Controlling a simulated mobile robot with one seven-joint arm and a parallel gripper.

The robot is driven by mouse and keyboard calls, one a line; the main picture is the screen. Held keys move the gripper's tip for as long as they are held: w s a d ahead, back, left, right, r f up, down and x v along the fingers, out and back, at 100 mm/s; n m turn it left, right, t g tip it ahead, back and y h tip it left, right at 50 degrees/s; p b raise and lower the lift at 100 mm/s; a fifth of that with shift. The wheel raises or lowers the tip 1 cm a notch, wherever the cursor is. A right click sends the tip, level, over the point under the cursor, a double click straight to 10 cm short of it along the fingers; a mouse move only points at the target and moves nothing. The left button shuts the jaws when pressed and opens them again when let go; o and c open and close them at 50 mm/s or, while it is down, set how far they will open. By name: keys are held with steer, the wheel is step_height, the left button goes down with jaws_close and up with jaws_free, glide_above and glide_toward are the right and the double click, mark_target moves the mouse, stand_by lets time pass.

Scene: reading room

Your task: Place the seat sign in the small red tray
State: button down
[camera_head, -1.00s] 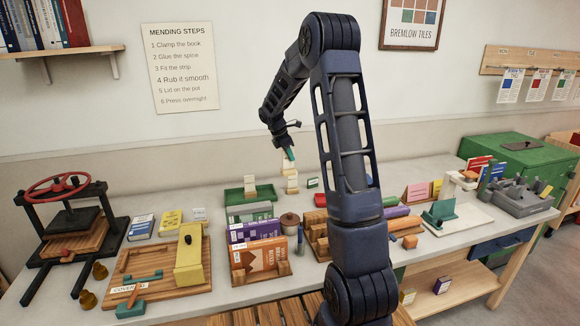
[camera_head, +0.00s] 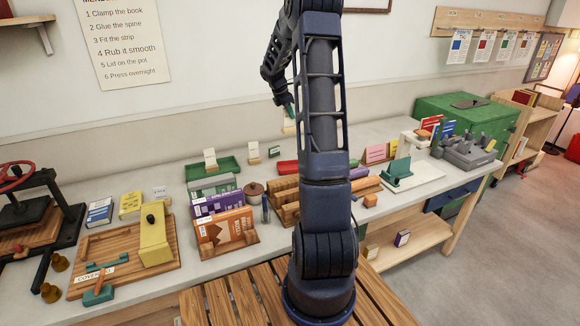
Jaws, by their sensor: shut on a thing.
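My gripper (camera_head: 290,108), partly hidden behind my own arm, is shut on the seat sign (camera_head: 288,123), a small pale card on a light wooden base. It holds the sign in the air at the back of the bench, clear of the top. The small red tray (camera_head: 287,167) lies on the bench below the sign in the picture; my arm hides its right part. The sign is apart from the tray.
A similar card on a wooden base (camera_head: 253,152) stands left of the red tray, and a green tray (camera_head: 226,170) holds another card. A small green sign (camera_head: 274,151), a brown pot (camera_head: 254,192) and wooden racks (camera_head: 284,190) crowd nearby.

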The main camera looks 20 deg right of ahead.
steer(key=shift+d+f, duration=0.1)
steer(key=shift+d, duration=0.2)
step_height(320, 180, down, 20)
steer(key=shift+r, duration=0.1)
stand_by(0.3)
steer(key=c, duration=1.5)
jaws_free()
steer(key=shift+c, duration=0.2)
steer(key=shift+o, duration=0.2)
